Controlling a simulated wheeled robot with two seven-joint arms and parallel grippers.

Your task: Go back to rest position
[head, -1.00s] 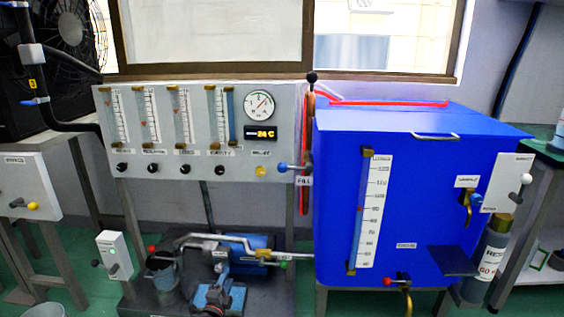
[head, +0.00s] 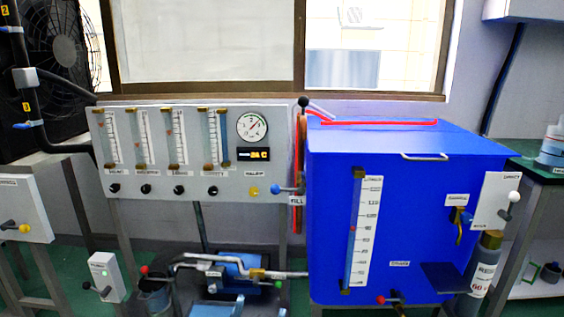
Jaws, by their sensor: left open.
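Neither of my grippers can be made out in the head view, and no arm of mine is clearly visible. The grey control panel (head: 230,187) stands at the left centre with several flow tubes, a round gauge (head: 252,127) and a small lit display (head: 254,154). The blue tank (head: 420,215) stands to its right, with a tall level scale (head: 363,235) on its front and a handle (head: 425,157) near its top front edge.
Pipes and a blue pump (head: 238,265) sit low below the panel. A small switch box (head: 106,275) stands left of them. A fan (head: 55,60) is at the upper left, a gas cylinder (head: 484,268) right of the tank. The window (head: 205,45) is behind.

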